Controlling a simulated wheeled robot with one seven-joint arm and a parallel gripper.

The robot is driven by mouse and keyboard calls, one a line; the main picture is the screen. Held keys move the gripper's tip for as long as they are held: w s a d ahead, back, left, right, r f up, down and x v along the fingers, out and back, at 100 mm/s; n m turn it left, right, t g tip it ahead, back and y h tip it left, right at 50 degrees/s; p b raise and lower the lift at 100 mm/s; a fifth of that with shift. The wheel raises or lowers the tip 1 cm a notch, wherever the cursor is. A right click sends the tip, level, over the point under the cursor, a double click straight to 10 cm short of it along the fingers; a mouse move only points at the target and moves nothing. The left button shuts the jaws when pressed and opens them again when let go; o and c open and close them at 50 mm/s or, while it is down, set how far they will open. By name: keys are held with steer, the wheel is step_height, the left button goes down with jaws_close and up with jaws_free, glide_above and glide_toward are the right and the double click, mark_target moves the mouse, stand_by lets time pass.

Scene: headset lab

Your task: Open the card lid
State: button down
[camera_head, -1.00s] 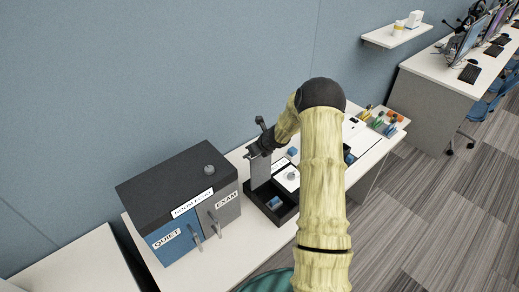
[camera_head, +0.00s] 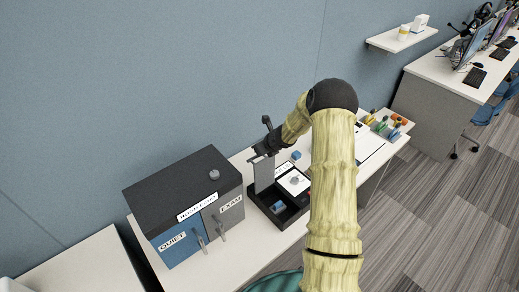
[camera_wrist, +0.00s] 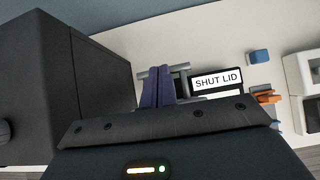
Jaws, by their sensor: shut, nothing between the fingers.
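A black tray box (camera_head: 290,217) stands on the white desk, with a blue item and a white card with a grey picture in its compartments. A grey panel (camera_head: 264,174), which looks like the card lid, stands upright at its left side. My gripper (camera_head: 262,153) is at the panel's top edge. In the wrist view my gripper's dark fingers (camera_wrist: 158,88) are shut and empty, beside a grey bar handle (camera_wrist: 180,68). Whether they touch it I cannot tell.
A dark cabinet (camera_head: 182,188) with "QUIET" and "EXAM" doors stands close left of the tray; it also fills the left of the wrist view (camera_wrist: 85,75). A small blue block (camera_head: 296,155) lies behind the tray. My arm hides part of the desk's right side.

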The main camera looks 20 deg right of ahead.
step_height(320, 180, up, 7)
steer(key=p, duration=0.4)
steer(key=shift+s+d+p, duration=0.35)
steer(key=shift+s+p, duration=0.05)
